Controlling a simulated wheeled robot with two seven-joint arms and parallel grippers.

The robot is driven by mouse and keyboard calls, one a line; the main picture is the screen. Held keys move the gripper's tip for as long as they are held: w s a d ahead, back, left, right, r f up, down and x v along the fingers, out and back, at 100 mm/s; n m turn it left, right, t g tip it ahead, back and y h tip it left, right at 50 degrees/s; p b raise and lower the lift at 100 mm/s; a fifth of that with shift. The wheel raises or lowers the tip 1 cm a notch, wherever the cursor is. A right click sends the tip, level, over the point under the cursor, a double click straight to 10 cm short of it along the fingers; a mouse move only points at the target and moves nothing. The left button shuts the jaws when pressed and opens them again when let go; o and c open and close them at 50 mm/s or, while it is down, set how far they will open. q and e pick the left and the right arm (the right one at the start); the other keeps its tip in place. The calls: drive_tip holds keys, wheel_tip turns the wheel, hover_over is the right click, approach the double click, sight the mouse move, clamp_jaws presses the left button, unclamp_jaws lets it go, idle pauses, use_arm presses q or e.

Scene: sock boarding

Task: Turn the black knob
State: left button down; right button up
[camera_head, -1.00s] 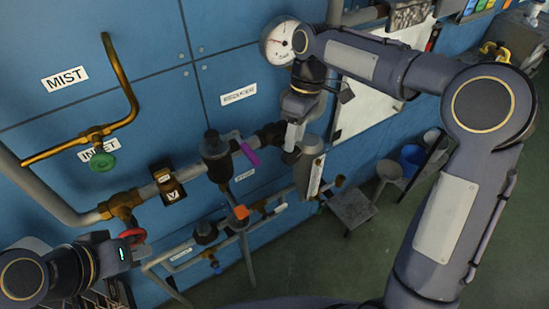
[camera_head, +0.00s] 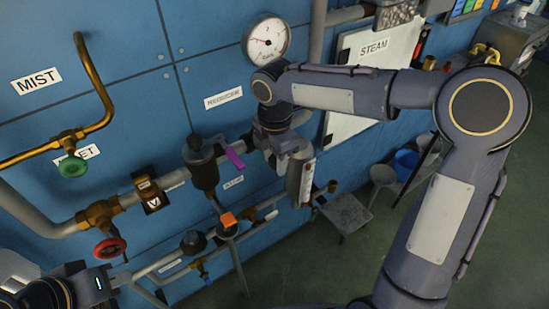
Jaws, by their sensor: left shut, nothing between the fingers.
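The black regulator (camera_head: 204,172) stands on the grey pipe, with a dark cap (camera_head: 195,143) on top and a purple lever (camera_head: 235,158) at its right. I cannot tell for certain which dark part is the black knob. A dark round part (camera_head: 248,141) shows on the pipe line right of the regulator, partly behind my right gripper. My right gripper (camera_head: 283,158) is close to it; its fingers are not clear, and contact cannot be told. My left gripper (camera_head: 117,281) is at the lower left, shut and empty, below the red handwheel (camera_head: 110,248) and apart from it.
A pressure gauge (camera_head: 267,40) hangs above my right arm on the blue wall panel (camera_head: 205,60). A brass pipe (camera_head: 103,90) and a green handwheel (camera_head: 72,167) are at left. Smaller pipes with an orange-topped valve (camera_head: 228,219) run below.

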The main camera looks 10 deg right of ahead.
drive_tip(key=shift+f, duration=0.25)
drive_tip(key=shift+c, duration=0.4)
clamp_jaws()
drive_tip(key=shift+r, duration=0.1)
